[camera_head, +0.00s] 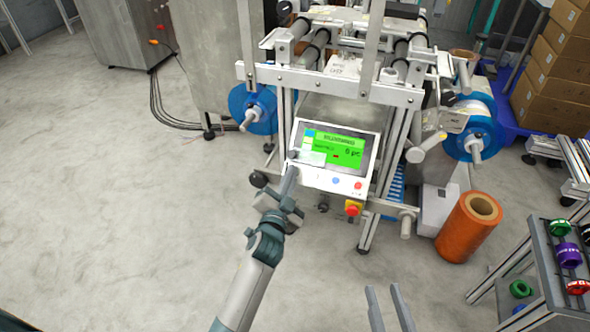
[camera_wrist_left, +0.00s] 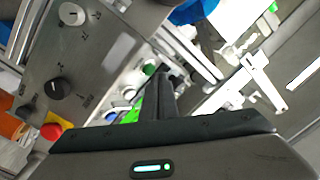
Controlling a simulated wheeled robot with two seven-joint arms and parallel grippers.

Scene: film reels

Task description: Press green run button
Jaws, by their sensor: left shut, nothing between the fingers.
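The control panel (camera_head: 325,181) has a bright green screen (camera_head: 345,143), with a blue button (camera_head: 336,181) and a red button (camera_head: 358,185) below it. My left gripper (camera_head: 292,156) is shut and empty, its tip at the panel's left edge. No green button can be made out in the head view. In the left wrist view a green button (camera_wrist_left: 149,68) shows just beside the shut fingertips (camera_wrist_left: 163,76); I cannot tell whether they touch. My right gripper (camera_head: 388,294) is open and empty at the bottom of the head view.
A red emergency stop (camera_head: 352,208) on a yellow base sits below the panel. Blue reels (camera_head: 252,110) flank the machine. An orange roll (camera_head: 468,228) stands at the right, near a rack (camera_head: 543,262) of coloured spools. The floor at the left is clear.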

